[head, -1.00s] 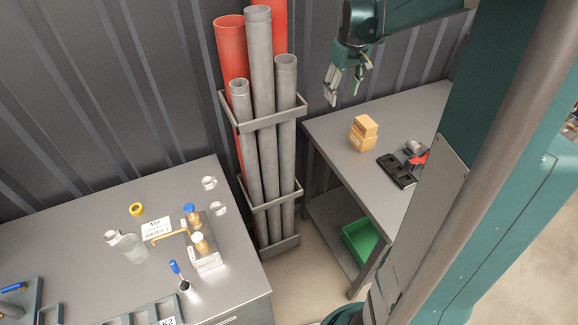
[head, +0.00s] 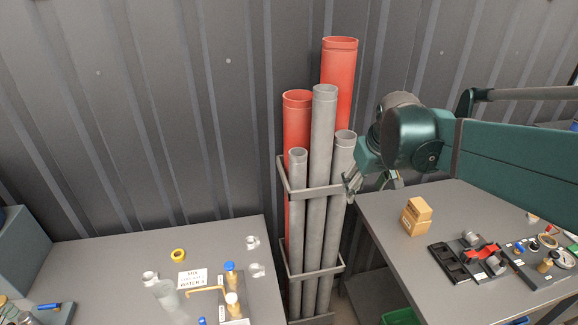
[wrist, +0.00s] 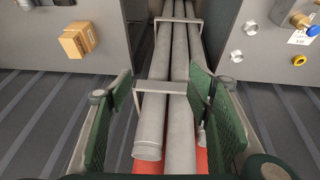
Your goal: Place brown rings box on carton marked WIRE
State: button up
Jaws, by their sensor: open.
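Two brown cardboard boxes are stacked on the right-hand grey workbench (head: 375,218). The smaller upper box (head: 420,208) sits on the larger lower carton (head: 413,226). The stack also shows upside down in the wrist view, with the larger carton (wrist: 72,43) and the smaller box (wrist: 89,36) at upper left. I cannot read WIRE or any rings label on either one. My gripper (head: 371,186) is beside the pipe rack, left of the boxes and apart from them. In the wrist view my gripper (wrist: 165,112) has its green fingers wide apart with nothing held between them.
Red and grey pipes (head: 323,150) stand in a rack between the two benches, close to my gripper. Right of the boxes are a black tray (head: 455,263) and a fittings board (head: 540,262). The left bench (head: 110,275) holds bottles, valves and a sign. A green bin (head: 400,317) is below.

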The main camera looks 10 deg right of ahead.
jog(key=s+a+f+t+y, duration=0.1)
jog(key=s+a+f+t, duration=0.2)
jog(key=s+a, duration=1)
jog(key=shift+s+a+f, duration=0.15)
jog(key=shift+s+f, duration=0.1)
jog(key=shift+s, duration=0.55)
